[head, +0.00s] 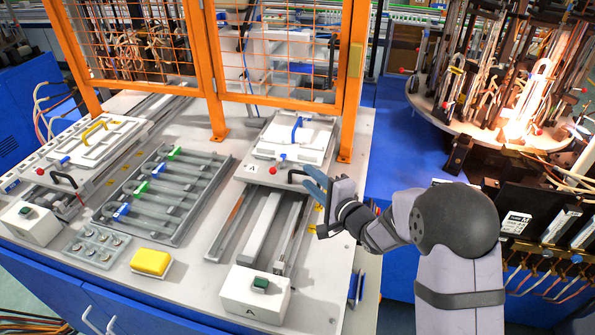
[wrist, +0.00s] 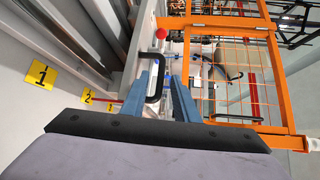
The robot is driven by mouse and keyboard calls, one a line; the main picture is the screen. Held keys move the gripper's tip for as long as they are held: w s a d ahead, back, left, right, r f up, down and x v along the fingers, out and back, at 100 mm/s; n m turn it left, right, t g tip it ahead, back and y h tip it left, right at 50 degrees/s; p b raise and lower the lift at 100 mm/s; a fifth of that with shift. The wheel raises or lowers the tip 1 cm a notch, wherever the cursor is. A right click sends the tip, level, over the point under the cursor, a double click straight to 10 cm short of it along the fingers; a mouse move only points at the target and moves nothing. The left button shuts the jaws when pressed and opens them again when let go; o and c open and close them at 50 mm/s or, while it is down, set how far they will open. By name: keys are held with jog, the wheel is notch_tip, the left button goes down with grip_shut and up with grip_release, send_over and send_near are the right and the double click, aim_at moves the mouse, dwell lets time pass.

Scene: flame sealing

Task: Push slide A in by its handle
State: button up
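Slide A (head: 290,145) is a white plate with a blue grip on top, at the far end of its rails by the orange frame. Its front face carries an "A" label, a red knob (head: 272,170) and a black handle (head: 299,175). My gripper (head: 317,187) is at the right end of the handle, its blue fingers pointing toward the slide. In the wrist view the handle (wrist: 153,82) lies between the spread fingers of my gripper (wrist: 163,88), close to the left one. Whether a finger touches the handle cannot be told.
The orange mesh guard (head: 279,50) stands behind and beside the slide. In front are bare rails (head: 262,230) and a white button box (head: 255,294) marked A. To the left are a rack of tubes (head: 165,192), a yellow sponge (head: 152,262) and another slide (head: 92,145).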

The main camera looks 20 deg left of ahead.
jog(key=shift+p+x, duration=1.45)
jog(key=shift+x, duration=2.2)
jog(key=shift+c, duration=0.7)
grip_shut()
